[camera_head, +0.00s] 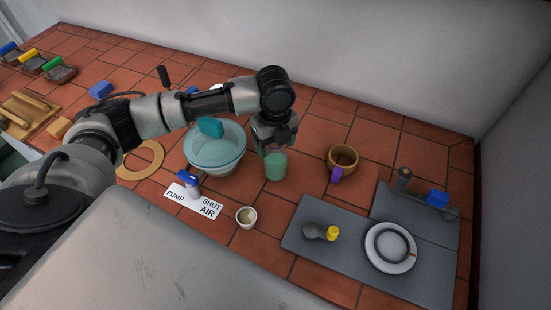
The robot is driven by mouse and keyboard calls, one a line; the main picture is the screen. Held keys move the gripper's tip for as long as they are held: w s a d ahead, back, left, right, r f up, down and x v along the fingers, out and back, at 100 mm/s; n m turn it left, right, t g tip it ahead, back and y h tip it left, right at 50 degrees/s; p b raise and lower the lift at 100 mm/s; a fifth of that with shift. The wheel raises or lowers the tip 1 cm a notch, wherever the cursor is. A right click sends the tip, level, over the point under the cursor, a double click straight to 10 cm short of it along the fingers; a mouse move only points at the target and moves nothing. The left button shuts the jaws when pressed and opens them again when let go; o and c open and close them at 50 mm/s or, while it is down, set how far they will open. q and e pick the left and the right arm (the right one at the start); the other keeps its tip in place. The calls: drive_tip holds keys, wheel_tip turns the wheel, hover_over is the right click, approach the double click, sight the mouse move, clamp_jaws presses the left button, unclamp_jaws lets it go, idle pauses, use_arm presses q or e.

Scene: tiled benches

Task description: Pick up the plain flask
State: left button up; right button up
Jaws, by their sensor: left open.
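My left gripper (274,143) points down over a green, see-through vessel (275,167) that stands upright on the tiled bench. The gripper is open, and its fingers overlap the vessel's upper part in the picture, so its top is hidden. I cannot tell if they touch it. This vessel may be the plain flask; its shape is not clear enough to be sure. My right gripper is not in view.
A glass bowl (215,160) with a teal piece is left of the vessel. A brown bowl (342,155) is to its right. In front are a small cup (246,217) and a label card (190,203). Grey mats (310,260) bearing a plate (379,262) lie at right.

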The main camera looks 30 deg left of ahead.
use_arm(q)
drive_tip(key=c, duration=1.2)
drive_tip(key=shift+s, duration=0.15)
clamp_jaws()
drive_tip(key=shift+f, duration=0.1)
